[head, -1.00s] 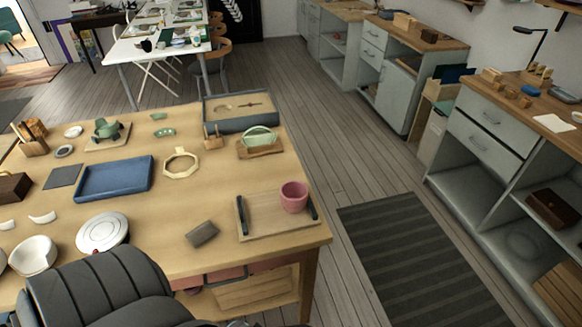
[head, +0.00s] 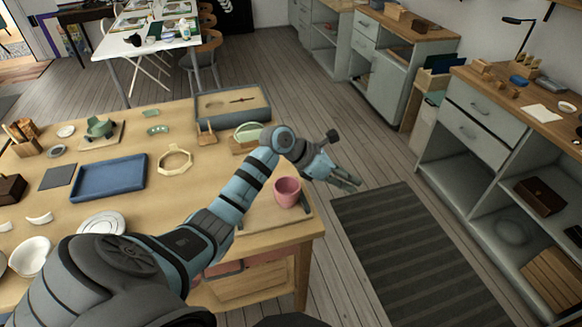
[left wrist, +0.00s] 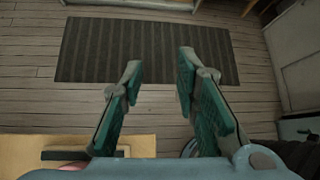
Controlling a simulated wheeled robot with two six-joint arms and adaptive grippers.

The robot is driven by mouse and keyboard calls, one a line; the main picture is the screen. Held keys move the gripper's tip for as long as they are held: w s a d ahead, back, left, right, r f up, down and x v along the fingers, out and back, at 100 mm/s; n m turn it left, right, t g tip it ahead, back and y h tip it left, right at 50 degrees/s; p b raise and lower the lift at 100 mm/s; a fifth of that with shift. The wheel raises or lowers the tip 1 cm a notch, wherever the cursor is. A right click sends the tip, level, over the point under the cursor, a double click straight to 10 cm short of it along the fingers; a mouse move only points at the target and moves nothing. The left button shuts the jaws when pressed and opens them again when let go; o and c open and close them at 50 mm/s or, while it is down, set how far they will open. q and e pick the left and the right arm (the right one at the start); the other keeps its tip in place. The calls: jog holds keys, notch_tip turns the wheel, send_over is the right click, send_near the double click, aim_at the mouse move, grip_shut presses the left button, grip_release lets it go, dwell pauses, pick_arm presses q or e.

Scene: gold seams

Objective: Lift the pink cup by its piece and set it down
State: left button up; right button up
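The pink cup (head: 287,191) stands upright near the right end of the table, on a wooden tray (head: 277,224) partly hidden by my left arm. At the lower left of the left wrist view, only a sliver of pink, likely the cup (left wrist: 72,165), shows. My left gripper (head: 347,178) hangs past the table's right edge, to the right of the cup and apart from it. In the left wrist view its two fingers (left wrist: 159,62) are spread with nothing between them. I cannot make out a separate piece on the cup. My right gripper is not in view.
A blue tray (head: 108,178), an octagonal wooden frame (head: 174,160) and a green bowl on a stand (head: 247,132) are on the table (head: 175,205). A striped dark mat (head: 405,245) lies on the floor to the right. Grey cabinets (head: 480,135) line the right wall.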

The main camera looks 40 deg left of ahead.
pick_arm(q)
jog(key=s+a+f+g+y, duration=0.1)
jog(key=s+a+g+y, duration=0.15)
jog(key=a, duration=0.45)
jog(key=g+y, duration=0.3)
send_over(292, 194)
jog(key=shift+w+a+r+m+t, duration=0.1)
jog(key=shift+r+m+t, duration=0.1)
jog(key=shift+m+t, duration=0.1)
jog(key=shift+s+a, duration=0.25)
jog(key=shift+s, duration=0.05)
jog(key=shift+d+f+b, duration=0.2)
jog(key=shift+f+b, duration=0.4)
jog(key=shift+b, duration=0.05)
jog(key=b+x, duration=0.1)
jog(key=x, duration=0.1)
jog(key=b+x, duration=0.1)
jog(key=b, duration=0.1)
jog(key=s+b+x, duration=0.1)
jog(key=x, duration=0.1)
jog(key=shift+a+f+b, duration=0.3)
jog(key=shift+f, duration=0.2)
jog(key=shift+b+x, duration=0.55)
jog(key=shift+x, duration=0.35)
jog(key=shift+s+a, duration=0.1)
jog(key=shift+a, duration=0.05)
grip_shut()
